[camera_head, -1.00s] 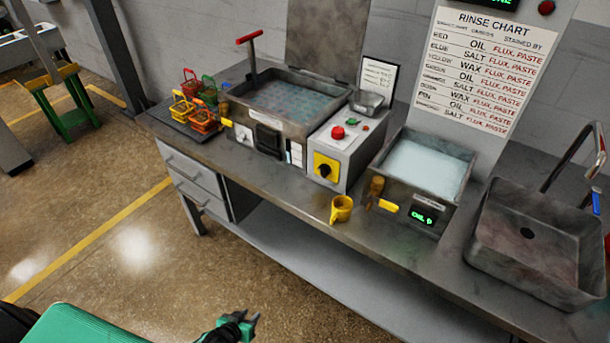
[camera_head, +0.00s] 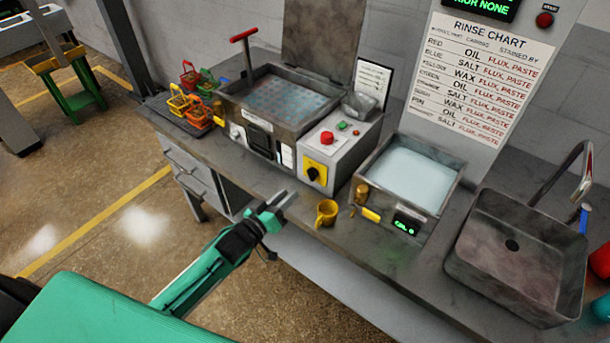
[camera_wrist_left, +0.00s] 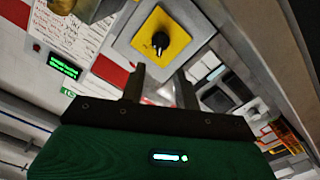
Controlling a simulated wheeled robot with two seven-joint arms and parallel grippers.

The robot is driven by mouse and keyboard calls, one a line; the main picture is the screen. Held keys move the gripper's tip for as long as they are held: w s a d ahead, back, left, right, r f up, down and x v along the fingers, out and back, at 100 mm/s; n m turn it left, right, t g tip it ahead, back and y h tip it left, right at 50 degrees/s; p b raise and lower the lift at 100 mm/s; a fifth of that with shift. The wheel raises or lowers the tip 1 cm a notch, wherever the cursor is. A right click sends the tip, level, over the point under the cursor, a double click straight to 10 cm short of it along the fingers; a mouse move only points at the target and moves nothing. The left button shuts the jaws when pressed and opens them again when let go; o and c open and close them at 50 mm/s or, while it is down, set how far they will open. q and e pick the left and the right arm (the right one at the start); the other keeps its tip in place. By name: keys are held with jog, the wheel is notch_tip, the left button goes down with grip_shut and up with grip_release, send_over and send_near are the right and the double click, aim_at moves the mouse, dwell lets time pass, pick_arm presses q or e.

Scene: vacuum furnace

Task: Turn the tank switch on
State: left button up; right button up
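The tank switch is a black rotary knob (camera_head: 313,174) on a yellow square plate, on the front of a grey control box (camera_head: 336,150) with a red button on top. In the left wrist view the knob (camera_wrist_left: 160,42) sits on its yellow plate, beyond the fingertips. My left gripper (camera_head: 281,202) is in front of the bench, a little left of and below the knob, not touching it. In the left wrist view its two fingers (camera_wrist_left: 160,88) stand apart with nothing between them. My right gripper is not in view.
A yellow mug (camera_head: 327,213) stands at the bench edge, right of my left gripper. A tank with liquid (camera_head: 278,102) is left of the box, another basin (camera_head: 408,175) right of it. Coloured baskets (camera_head: 197,112) and a sink (camera_head: 520,250) flank these.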

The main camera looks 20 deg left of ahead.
aim_at(308, 175)
pick_arm(q)
jog(key=p+x, duration=0.2)
jog(key=x, duration=0.6)
jog(key=shift+w+d, duration=0.15)
jog(key=shift+w, duration=0.2)
grip_shut()
